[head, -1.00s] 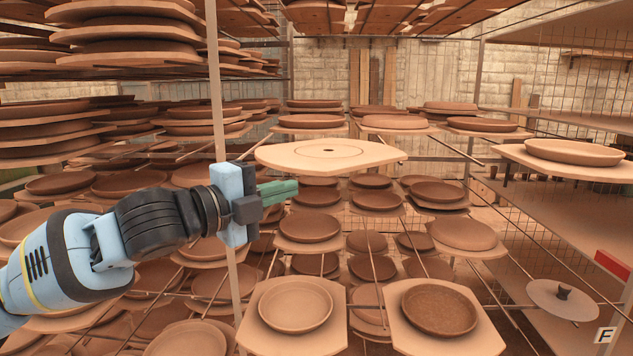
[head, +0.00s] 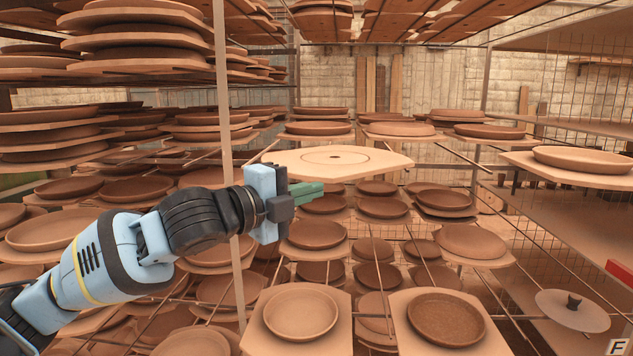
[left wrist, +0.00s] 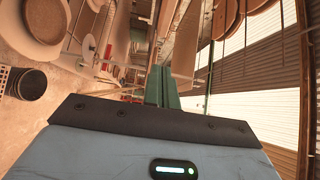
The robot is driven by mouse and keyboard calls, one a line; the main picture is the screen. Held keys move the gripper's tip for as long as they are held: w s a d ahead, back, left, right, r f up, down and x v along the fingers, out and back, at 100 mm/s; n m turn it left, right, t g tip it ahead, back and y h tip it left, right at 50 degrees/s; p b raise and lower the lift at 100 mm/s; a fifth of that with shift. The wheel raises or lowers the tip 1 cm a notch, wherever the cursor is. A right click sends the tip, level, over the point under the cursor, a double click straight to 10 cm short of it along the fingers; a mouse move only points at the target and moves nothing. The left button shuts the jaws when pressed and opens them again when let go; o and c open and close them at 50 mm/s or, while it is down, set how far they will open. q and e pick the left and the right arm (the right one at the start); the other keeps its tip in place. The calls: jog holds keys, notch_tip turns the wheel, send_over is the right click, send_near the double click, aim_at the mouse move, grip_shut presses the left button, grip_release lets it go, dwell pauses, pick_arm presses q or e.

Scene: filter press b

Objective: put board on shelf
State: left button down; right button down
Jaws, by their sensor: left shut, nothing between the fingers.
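A pale, empty board (head: 337,162) with a round mark and a small centre hole lies level at the middle tier of the rack in the head view. It appears to rest on the rack's rods. My left gripper (head: 310,189) has green fingers, shut with nothing between them. It is just in front of and below the board's near left edge; I cannot tell whether it touches. The fingers also show in the left wrist view (left wrist: 162,86), closed together. My right gripper is not in view.
Racks hold many boards with brown clay plates around and below. A thin upright post (head: 224,80) stands left of my gripper. A pale board with a plate (head: 590,160) juts out at right. Two plates (head: 300,314) (head: 446,318) sit low in front.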

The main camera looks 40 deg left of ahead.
aim_at(337, 178)
pick_arm(q)
jog(key=shift+w+a+r+p, duration=0.15)
jog(key=shift+w+a, duration=0.25)
jog(key=shift+w, duration=0.85)
jog(key=shift+w+a+f+p, duration=0.15)
jog(key=shift+w+a, duration=0.25)
jog(key=shift+w, duration=0.8)
jog(key=shift+r, duration=0.1)
